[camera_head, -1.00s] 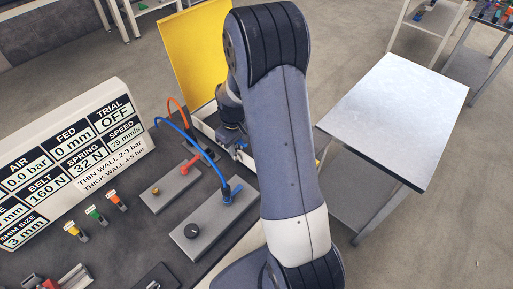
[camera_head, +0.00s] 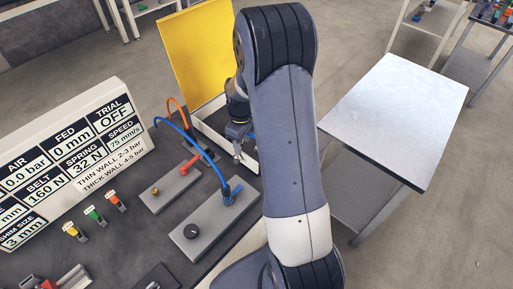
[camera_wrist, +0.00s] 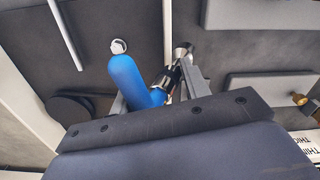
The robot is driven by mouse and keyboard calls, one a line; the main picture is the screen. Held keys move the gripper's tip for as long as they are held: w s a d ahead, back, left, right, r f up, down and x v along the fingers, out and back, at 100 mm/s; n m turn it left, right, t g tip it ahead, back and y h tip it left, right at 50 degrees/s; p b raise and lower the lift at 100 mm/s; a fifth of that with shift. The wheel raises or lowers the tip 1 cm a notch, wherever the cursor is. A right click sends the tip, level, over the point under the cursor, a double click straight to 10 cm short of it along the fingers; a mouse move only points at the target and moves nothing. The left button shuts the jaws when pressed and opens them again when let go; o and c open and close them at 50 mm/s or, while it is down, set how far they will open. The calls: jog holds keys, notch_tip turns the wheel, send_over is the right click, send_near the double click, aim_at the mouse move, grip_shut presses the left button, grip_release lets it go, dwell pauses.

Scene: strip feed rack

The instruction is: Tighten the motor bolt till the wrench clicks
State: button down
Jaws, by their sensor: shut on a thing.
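My gripper (camera_head: 238,150) is over the white-walled box area beside the raised yellow panel, partly hidden by my own arm. In the wrist view my gripper (camera_wrist: 160,95) is shut on a blue-handled tool with a metal end, which looks like the wrench (camera_wrist: 125,78). Its blue grip has a pale round end cap, and the dark and silver part leans up to the right. I cannot pick out the motor bolt in either view. I cannot tell whether the tool touches anything.
A display panel (camera_head: 70,172) stands at the left. Grey blocks (camera_head: 213,214) with a black knob, orange and blue hoses (camera_head: 186,128) lie near my arm. A yellow panel (camera_head: 200,55) rises behind the box. A bare metal table (camera_head: 395,120) is at the right.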

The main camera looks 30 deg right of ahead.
jog(key=shift+w+d+n, duration=0.25)
jog(key=shift+d+n, duration=0.25)
jog(key=shift+d, duration=0.4)
jog(key=c, duration=2.1)
grip_release()
jog(key=shift+d+r+n, duration=0.1)
jog(key=shift+d+n, duration=0.25)
jog(key=shift+n, duration=0.05)
jog(key=shift+w+d+f+n, duration=0.15)
jog(key=shift+d, duration=0.35)
jog(key=shift+w+d+f+n, duration=0.1)
jog(key=shift+w+d+n, duration=0.05)
jog(key=shift+d, duration=0.35)
grip_shut()
jog(key=shift+r+n, duration=0.1)
jog(key=shift+n, duration=0.2)
jog(key=shift+d+n, duration=0.3)
jog(key=shift+n, duration=0.2)
jog(key=shift+w+d, duration=0.1)
jog(key=shift+w+d+r+n, duration=0.1)
jog(key=shift+w+d+n, duration=0.1)
jog(key=shift+d+n, duration=0.4)
